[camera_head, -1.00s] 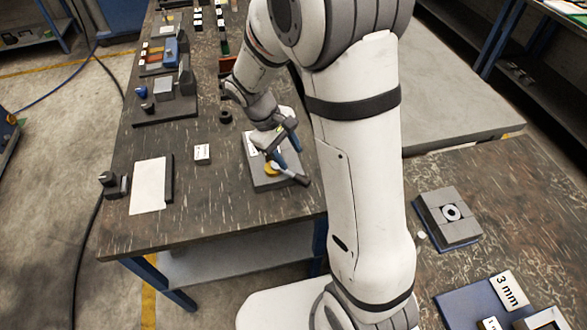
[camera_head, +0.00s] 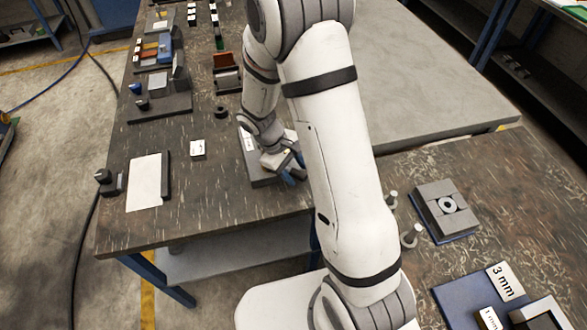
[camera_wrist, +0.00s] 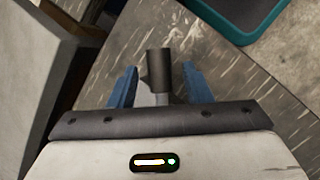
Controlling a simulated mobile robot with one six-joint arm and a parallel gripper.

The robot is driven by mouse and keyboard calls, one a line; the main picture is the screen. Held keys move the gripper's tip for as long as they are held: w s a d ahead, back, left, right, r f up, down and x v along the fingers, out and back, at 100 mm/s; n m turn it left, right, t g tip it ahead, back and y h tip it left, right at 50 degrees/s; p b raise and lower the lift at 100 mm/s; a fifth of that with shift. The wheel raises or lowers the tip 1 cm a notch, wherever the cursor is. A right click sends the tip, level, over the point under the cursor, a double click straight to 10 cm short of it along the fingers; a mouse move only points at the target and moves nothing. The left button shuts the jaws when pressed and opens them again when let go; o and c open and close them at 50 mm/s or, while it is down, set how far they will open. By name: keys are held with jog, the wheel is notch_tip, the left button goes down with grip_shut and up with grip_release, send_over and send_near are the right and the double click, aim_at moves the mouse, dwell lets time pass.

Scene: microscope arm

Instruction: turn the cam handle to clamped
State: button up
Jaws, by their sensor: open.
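The cam handle (camera_wrist: 159,68) shows in the wrist view as a dark cylindrical grip on a lighter stem. It lies between the two blue fingers of my gripper (camera_wrist: 159,88), with a visible gap on each side. My gripper is open around it. In the head view my gripper (camera_head: 293,172) is over the right side of the grey clamp block (camera_head: 262,180), which bears a white label. The handle and its pivot are hidden there by my gripper and arm. I cannot tell the handle's angle against the clamped mark.
A white plate (camera_head: 146,183) and a small label card (camera_head: 198,149) lie left of the block. Fixtures line the bench's far left. A grey block with a ring (camera_head: 447,205) and two pegs (camera_head: 410,236) stand on the right bench. The wrist view shows a teal-edged tray (camera_wrist: 240,35).

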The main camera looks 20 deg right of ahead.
grip_shut()
dwell(0.3)
jog(key=shift+a, duration=0.1)
jog(key=a+m, duration=0.1)
jog(key=m, duration=0.1)
jog(key=s+a+m+g+y+b, duration=0.1)
jog(key=m, duration=0.1)
jog(key=shift+a, duration=0.1)
jog(key=m, duration=0.1)
jog(key=a+m+g, duration=0.1)
jog(key=a+m+y+b, duration=0.1)
jog(key=shift+s+a+m, duration=0.2)
jog(key=shift+s+m, duration=0.05)
jog(key=shift+m, duration=0.05)
jog(key=a+m+y, duration=0.1)
jog(key=a+m+g, duration=0.1)
jog(key=m, duration=0.1)
jog(key=shift+w+a+m+y, duration=0.2)
jog(key=shift+m+y, duration=0.1)
jog(key=shift+y, duration=0.1)
jog(key=shift+w+a+r+m+y, duration=0.1)
jog(key=shift+w+a+m+y, duration=0.2)
jog(key=shift+m, duration=0.3)
jog(key=shift+w+a+f+m+y, duration=0.15)
jog(key=shift+a+m, duration=0.25)
jog(key=shift+m, duration=0.2)
jog(key=shift+w+a+r+m+y, duration=0.15)
jog(key=shift+a+m+y, duration=0.15)
jog(key=shift+m, duration=0.3)
